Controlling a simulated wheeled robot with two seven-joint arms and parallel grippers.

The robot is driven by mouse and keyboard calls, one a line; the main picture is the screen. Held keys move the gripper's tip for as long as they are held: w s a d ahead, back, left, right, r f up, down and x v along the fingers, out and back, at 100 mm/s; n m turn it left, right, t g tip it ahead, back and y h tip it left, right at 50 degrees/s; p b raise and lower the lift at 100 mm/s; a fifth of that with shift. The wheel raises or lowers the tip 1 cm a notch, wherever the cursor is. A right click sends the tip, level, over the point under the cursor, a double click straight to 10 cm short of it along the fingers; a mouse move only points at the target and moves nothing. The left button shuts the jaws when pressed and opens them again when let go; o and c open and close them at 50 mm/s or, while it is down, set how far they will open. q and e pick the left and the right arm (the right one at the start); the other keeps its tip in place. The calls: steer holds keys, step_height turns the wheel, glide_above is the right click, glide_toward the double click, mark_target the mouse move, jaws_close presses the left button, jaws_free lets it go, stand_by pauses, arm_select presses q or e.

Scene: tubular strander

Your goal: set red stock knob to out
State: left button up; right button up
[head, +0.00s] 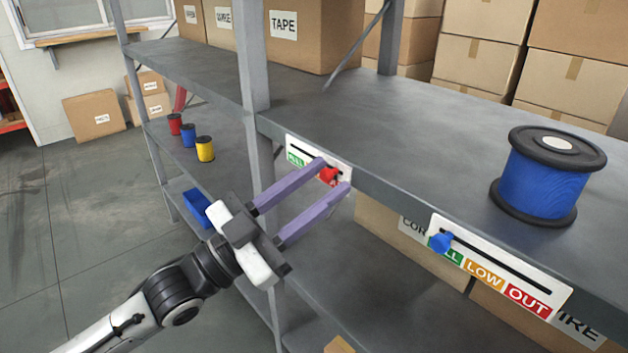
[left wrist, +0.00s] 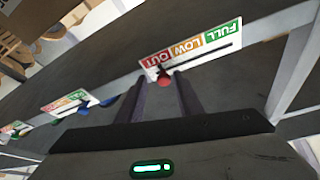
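The red stock knob (head: 328,176) sits on a white label plate (head: 296,146) on the shelf's front edge. It also shows in the left wrist view (left wrist: 163,80), beside the red OUT field (left wrist: 151,58), at that end of the slot. My left gripper (head: 335,173) is open, with its two purple fingers apart and the knob between their tips. In the left wrist view the fingers (left wrist: 163,84) stand on either side of the knob with gaps visible; I see no clear contact. The fingers cover part of the plate in the head view. My right gripper is not in view.
A blue knob (head: 440,243) sits at the FULL end of another plate (head: 558,287) to the right. A blue spool (head: 543,180) stands on the shelf top (head: 420,135). A shelf post (head: 253,60) rises left of the red knob's plate. Small spools (head: 205,149) stand at left.

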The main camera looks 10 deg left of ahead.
arm_select(q)
steer(key=shift+s+a+f, duration=0.25)
steer(key=shift+a, duration=0.15)
steer(key=b+v, duration=0.1)
steer(key=v, duration=0.8)
steer(key=shift+b, duration=0.4)
steer(key=shift+s, duration=0.1)
step_height(320, 180, down, 25)
steer(key=s+a+n+g+y, duration=0.1)
steer(key=a+n+y, duration=0.1)
steer(key=n+y, duration=0.7)
steer(key=s+f+n+g+y, duration=0.1)
steer(key=s+f+g+y, duration=0.1)
steer(key=s+f, duration=0.4)
steer(key=s+d+f+g+y, duration=0.1)
steer(key=s+f+g+y, duration=0.1)
steer(key=s+f+g, duration=0.2)
steer(key=s+f, duration=0.3)
steer(key=f, duration=0.4)
steer(key=shift+f+n, duration=0.4)
